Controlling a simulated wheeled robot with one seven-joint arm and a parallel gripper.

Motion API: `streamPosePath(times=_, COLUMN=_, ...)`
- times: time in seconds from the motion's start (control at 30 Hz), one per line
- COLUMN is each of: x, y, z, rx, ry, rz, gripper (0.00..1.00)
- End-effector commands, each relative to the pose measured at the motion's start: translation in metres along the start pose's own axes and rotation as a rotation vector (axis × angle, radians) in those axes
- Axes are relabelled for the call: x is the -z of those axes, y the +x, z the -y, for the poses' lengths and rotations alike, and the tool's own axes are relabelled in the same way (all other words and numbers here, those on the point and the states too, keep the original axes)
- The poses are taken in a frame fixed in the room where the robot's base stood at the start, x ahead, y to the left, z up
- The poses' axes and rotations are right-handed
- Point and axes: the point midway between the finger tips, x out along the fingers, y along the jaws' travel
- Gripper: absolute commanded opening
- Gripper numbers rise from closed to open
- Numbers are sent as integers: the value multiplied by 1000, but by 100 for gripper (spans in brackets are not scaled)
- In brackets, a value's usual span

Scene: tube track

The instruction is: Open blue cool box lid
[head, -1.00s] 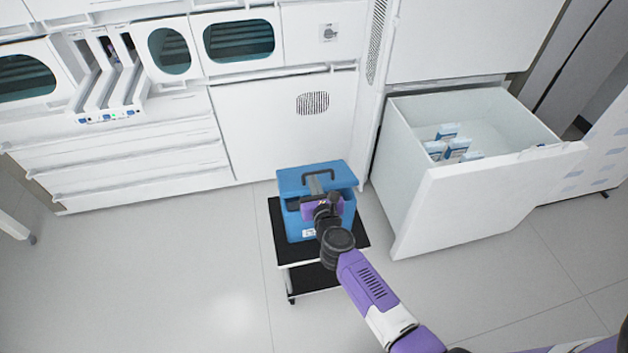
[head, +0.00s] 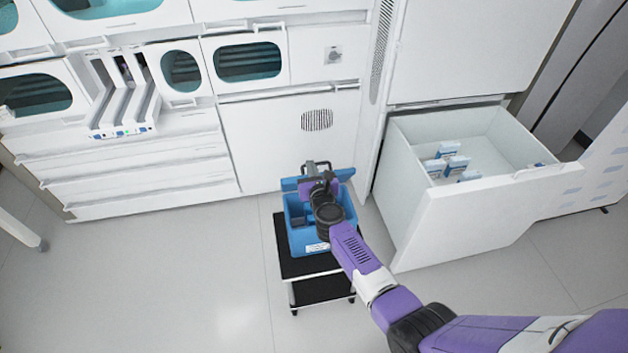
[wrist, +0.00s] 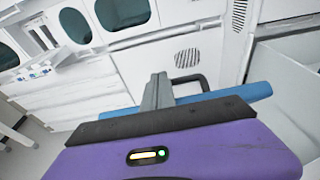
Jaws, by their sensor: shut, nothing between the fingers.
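The blue cool box (head: 299,240) stands on a small cart, and its open top shows around my gripper. Its blue lid (head: 289,184) is raised and tipped back at the far side, seen nearly edge-on. In the wrist view the lid (wrist: 250,91) is a blue strip beyond my gripper. The lid's dark handle (head: 310,165) shows beyond my gripper, and in the wrist view (wrist: 205,82) just right of the fingers. My gripper (head: 319,178) is shut and empty, at the lid's near side. Whether the fingers (wrist: 157,92) touch the lid is unclear.
The cart (head: 283,262) has a black top and a lower shelf. An open white drawer (head: 470,215) with several small boxes stands close on the right. White cabinets (head: 270,140) stand right behind the box. The floor on the left (head: 170,270) is clear.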

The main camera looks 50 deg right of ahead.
Motion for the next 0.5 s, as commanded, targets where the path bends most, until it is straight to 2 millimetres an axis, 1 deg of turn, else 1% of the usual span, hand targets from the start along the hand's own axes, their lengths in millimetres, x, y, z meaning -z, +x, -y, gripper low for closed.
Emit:
streamPosePath(times=0.03, x=-4, y=9, z=-1, rx=-1, ry=1, rz=2, gripper=0)
streamPosePath(times=0.23, x=-14, y=40, z=-1, rx=-1, ry=1, rz=1, gripper=0)
streamPosePath(times=0.3, x=-17, y=44, z=-1, rx=-1, ry=0, rz=1, gripper=0)
streamPosePath(times=0.5, x=-18, y=43, z=0, rx=-1, ry=-1, rz=0, gripper=0)
